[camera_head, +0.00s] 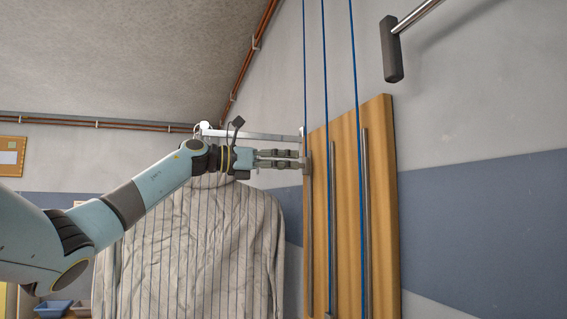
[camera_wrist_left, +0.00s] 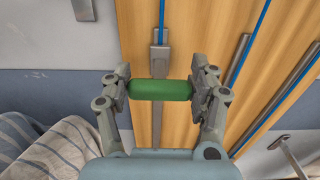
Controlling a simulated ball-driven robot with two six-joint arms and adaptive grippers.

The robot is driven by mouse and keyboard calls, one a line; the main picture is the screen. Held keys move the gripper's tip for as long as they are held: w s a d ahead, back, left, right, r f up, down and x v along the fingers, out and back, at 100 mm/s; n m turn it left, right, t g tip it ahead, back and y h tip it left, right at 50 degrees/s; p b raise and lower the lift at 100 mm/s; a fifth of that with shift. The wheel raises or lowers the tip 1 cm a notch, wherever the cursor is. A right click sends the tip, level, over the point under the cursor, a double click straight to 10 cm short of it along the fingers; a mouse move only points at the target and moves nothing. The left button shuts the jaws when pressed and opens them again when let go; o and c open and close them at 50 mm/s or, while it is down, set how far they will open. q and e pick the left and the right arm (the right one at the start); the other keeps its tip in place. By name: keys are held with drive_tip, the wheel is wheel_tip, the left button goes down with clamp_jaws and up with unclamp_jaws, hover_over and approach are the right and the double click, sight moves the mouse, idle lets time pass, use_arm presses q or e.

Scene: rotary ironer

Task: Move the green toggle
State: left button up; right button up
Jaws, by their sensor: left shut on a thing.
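The green toggle (camera_wrist_left: 160,90) is a short rounded bar lying crosswise in the left wrist view. It sits in front of a metal rail on the wooden board (camera_wrist_left: 200,25). My left gripper (camera_head: 297,159) reaches the board's left rail in the head view. In the left wrist view its two fingers close on the toggle's two ends. A grey metal piece (camera_wrist_left: 159,58) hangs on a blue cord just above the toggle. In the head view I cannot make out the toggle's green. My right gripper is in neither view.
The board (camera_head: 380,150) carries several upright metal rails with blue cords (camera_head: 324,70). A striped cloth (camera_head: 190,250) hangs below my left arm, under a metal bar (camera_head: 250,135). A rod with a dark end block (camera_head: 391,50) juts out at the upper right.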

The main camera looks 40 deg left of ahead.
use_arm(q)
drive_tip(key=c, duration=0.6)
wheel_tip(320, 180, down, 20)
drive_tip(key=b, duration=1.6)
drive_tip(key=shift+f+b, duration=0.15)
drive_tip(key=shift+b, duration=0.15)
drive_tip(key=shift+c, duration=0.3)
wheel_tip(320, 180, down, 14)
drive_tip(key=b, duration=1.1)
drive_tip(key=shift+r+b, duration=0.25)
drive_tip(key=shift+b, duration=0.15)
drive_tip(key=shift+f+b, duration=0.4)
drive_tip(key=shift+b, duration=0.1)
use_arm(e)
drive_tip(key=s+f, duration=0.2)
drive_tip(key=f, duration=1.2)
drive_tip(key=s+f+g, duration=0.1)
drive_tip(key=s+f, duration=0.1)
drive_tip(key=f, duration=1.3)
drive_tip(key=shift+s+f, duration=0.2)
use_arm(q)
drive_tip(key=shift+d, duration=0.1)
drive_tip(key=o, duration=1.7)
drive_tip(key=shift+r, duration=0.15)
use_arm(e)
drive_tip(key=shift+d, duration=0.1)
